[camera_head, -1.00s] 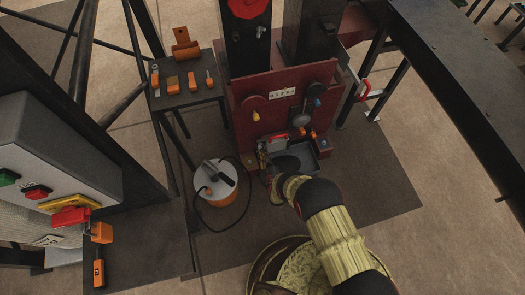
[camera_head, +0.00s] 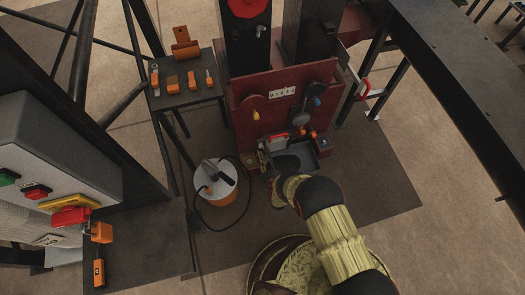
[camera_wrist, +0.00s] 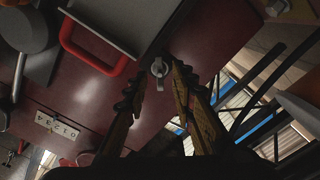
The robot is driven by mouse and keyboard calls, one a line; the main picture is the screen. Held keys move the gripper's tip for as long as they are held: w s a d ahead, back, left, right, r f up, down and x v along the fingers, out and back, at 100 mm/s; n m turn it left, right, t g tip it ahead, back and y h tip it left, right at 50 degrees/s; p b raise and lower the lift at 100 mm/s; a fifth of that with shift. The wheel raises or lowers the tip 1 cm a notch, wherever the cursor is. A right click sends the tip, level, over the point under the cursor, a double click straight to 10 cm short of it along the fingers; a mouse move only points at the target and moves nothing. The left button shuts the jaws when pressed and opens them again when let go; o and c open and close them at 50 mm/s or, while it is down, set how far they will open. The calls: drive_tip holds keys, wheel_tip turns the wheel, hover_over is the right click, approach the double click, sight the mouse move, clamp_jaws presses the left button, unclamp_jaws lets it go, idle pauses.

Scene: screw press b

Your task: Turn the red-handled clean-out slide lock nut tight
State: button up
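The clean-out slide is a grey plate (camera_wrist: 110,22) with a red handle (camera_wrist: 88,50) on the dark red press face in the wrist view. The red handle also shows in the head view (camera_head: 276,137). The lock nut (camera_wrist: 158,69) is a small grey metal piece with a narrow tail, beside the slide plate. My gripper (camera_wrist: 157,72) is open, with one fingertip on each side of the nut and the nut near the tips. I cannot tell whether either finger touches it.
A dark tray (camera_head: 305,157) sits at the press foot, close to my wrist. A white-topped orange drum (camera_head: 216,182) with a black hose stands left. A small table (camera_head: 186,100) holds orange-handled items. A control box (camera_head: 60,150) is at far left. Floor right of my arm is clear.

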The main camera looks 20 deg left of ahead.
drive_tip(key=v, duration=0.9)
drive_tip(key=shift+s, duration=0.4)
drive_tip(key=shift+d, duration=0.15)
